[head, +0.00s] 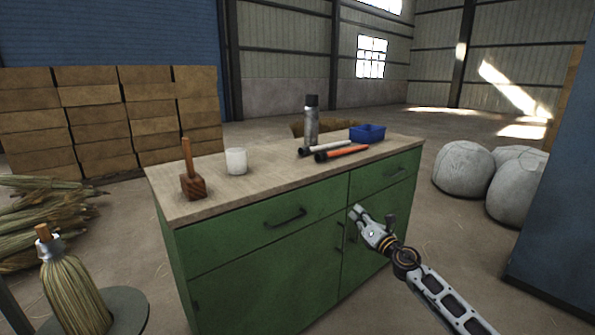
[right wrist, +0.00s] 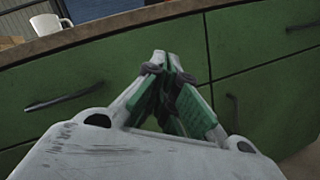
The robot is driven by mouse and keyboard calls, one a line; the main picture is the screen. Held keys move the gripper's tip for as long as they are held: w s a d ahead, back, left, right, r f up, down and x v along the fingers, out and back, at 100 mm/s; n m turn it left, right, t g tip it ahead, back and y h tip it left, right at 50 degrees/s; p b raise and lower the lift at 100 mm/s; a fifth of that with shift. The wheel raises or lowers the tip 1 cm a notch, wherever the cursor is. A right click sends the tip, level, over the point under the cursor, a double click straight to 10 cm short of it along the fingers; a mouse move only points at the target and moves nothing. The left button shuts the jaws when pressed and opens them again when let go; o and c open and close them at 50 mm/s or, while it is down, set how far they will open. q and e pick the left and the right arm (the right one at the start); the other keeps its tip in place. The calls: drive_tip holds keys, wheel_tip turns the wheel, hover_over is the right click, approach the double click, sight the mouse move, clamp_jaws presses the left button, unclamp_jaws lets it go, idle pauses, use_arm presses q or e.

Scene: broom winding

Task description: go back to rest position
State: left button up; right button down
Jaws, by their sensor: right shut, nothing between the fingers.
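My right gripper (head: 357,213) is in front of the green cabinet (head: 265,275), below the edge of its worktop, and it is empty. In the right wrist view its fingers (right wrist: 166,65) are shut together, with the green drawer fronts and dark handles behind them. My left gripper is in neither view. A broom head of straw bristles (head: 72,290) stands upright at the lower left, on or beside a round grey base (head: 128,310).
On the worktop (head: 210,200) are a wooden mallet (head: 193,185), a white cup (head: 236,161), a spray can (head: 311,122), tubular tools (head: 342,153) and a blue bin (head: 367,132). Straw bundles (head: 40,215) lie left. Pale sacks (head: 463,168) and a blue panel (head: 555,220) stand right.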

drive_tip(key=s+d+r+m+t+h, duration=0.1)
drive_tip(key=d+r+m+h, duration=0.3)
drive_tip(key=m, duration=0.7)
drive_tip(key=s+d+r+m+t+h, duration=0.1)
drive_tip(key=s+r+m+h, duration=0.1)
drive_tip(key=r+m+h, duration=0.6)
drive_tip(key=s+a+f+m+g+y, duration=0.4)
drive_tip(key=s+a+f+m, duration=0.1)
drive_tip(key=s+f, duration=0.5)
drive_tip(key=s+a+f+m+g+y, duration=0.3)
drive_tip(key=s+a+f+m+g, duration=0.4)
drive_tip(key=f, duration=0.5)
use_arm(q)
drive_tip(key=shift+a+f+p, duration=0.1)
drive_tip(key=shift+p, duration=0.55)
use_arm(e)
drive_tip(key=s+f+m+g, duration=0.1)
drive_tip(key=s+f+g, duration=0.3)
drive_tip(key=s+f, duration=1.9)
drive_tip(key=s, duration=0.4)
drive_tip(key=shift+s+f, duration=0.25)
drive_tip(key=shift+f, duration=0.05)
use_arm(q)
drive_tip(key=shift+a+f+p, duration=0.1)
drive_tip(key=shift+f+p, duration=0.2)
drive_tip(key=shift+p, duration=0.5)
use_arm(e)
drive_tip(key=shift+d+f, duration=0.2)
drive_tip(key=shift+f, duration=0.15)
